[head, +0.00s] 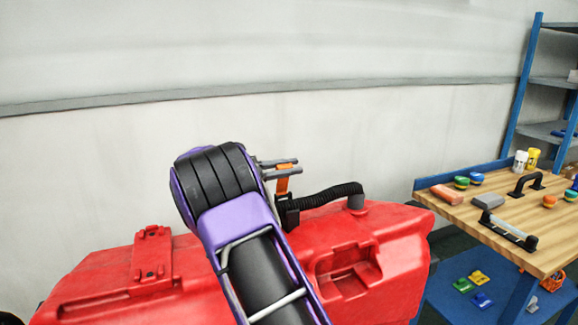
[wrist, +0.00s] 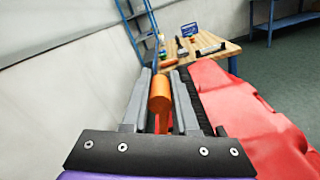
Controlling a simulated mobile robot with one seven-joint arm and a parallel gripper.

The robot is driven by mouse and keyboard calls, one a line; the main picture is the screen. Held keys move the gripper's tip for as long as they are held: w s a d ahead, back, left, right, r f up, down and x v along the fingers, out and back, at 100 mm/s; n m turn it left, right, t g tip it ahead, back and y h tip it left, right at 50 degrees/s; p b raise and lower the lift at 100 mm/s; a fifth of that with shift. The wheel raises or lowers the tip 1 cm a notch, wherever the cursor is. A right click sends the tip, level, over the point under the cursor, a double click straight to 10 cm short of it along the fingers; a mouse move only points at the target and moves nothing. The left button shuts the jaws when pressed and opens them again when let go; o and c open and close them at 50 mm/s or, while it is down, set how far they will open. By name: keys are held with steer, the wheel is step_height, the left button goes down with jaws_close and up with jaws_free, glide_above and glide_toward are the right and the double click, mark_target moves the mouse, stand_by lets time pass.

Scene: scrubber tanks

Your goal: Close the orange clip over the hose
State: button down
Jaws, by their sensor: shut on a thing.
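The orange clip (head: 283,182) stands up above a black holder (head: 288,212) on the red tank. My gripper (head: 295,167) is shut on the clip's upper end, its grey fingers pointing right. In the wrist view the orange clip (wrist: 160,92) shows as a rounded orange end between the two fingers of my gripper (wrist: 161,85). The black ribbed hose (head: 325,196) runs from the holder to a grey fitting on the tank. In the wrist view the hose (wrist: 204,110) lies just right of the fingers. The clip is raised, not lying across the hose. The holder's inside is hidden.
The red tank (head: 355,265) fills the space below my arm. A wooden bench (head: 510,218) with blocks, bottles and a black handle stands at the right. A blue shelf (head: 524,75) stands behind it. The pale wall (head: 110,160) is behind the tank; the air above the hose is free.

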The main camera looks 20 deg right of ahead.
steer(key=shift+f, duration=0.1)
steer(key=c, duration=0.7)
jaws_free()
steer(key=shift+a, duration=0.1)
steer(key=a+p, duration=0.1)
steer(key=a, duration=1.6)
steer(key=shift+a+p, duration=0.15)
steer(key=shift+p, duration=0.2)
